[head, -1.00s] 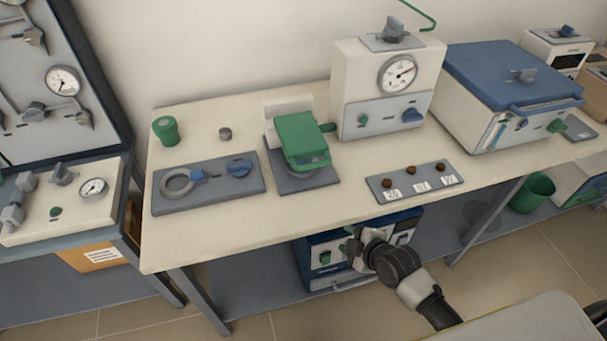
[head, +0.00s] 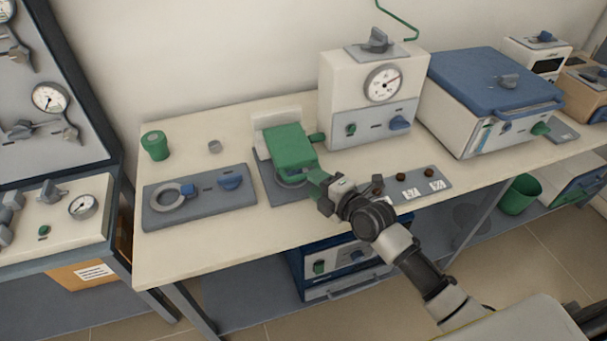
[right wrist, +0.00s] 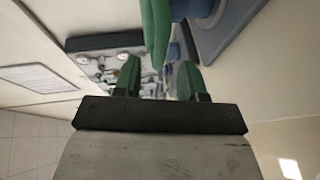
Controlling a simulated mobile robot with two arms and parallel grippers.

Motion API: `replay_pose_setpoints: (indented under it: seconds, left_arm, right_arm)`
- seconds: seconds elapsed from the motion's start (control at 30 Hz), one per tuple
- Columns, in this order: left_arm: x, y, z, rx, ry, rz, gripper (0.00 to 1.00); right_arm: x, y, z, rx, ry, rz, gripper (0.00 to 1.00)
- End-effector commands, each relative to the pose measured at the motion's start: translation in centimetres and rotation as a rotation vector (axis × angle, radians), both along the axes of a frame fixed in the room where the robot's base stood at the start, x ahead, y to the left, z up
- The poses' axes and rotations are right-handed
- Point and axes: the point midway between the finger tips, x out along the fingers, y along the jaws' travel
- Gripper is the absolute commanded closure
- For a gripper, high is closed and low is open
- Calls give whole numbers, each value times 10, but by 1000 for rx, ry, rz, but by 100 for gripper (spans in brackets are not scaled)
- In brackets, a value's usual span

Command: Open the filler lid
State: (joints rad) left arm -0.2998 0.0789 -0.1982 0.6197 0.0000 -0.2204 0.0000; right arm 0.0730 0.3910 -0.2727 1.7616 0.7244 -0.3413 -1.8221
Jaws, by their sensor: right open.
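A green lid (head: 289,146) sits on a low grey base (head: 268,184) at the middle of the table in the head view. It looks closed, lying over the base. My right gripper (head: 319,183) is at the lid's front right corner. In the right wrist view my right gripper (right wrist: 159,70) is open, with its two green fingers apart. A green bar of the lid (right wrist: 157,30) shows ahead of and between the fingertips. I cannot tell whether they touch it. My left gripper is not in view.
A grey plate with a ring (head: 215,202) lies to the left. A panel of dark knobs (head: 436,182) lies close to my right arm. A blue-lidded box (head: 470,125) stands at the right.

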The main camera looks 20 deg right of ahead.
Motion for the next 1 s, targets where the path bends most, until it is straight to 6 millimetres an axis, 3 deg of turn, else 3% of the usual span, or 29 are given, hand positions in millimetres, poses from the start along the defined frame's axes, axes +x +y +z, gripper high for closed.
replay_pose_setpoints:
  seconds: [0.1,0.3,0.67,0.93,1.0]
  left_arm:
    - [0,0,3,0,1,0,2]
    - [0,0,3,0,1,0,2]
    - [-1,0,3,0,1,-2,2]
    - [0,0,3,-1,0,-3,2]
    - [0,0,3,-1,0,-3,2]
  right_arm:
    - [20,9,-3,3,0,-2,59]
    - [40,18,-8,1,2,-1,59]
    - [44,20,-10,0,1,-1,59]
    - [44,20,-10,0,1,-1,97]
    - [44,20,-10,0,2,-1,100]
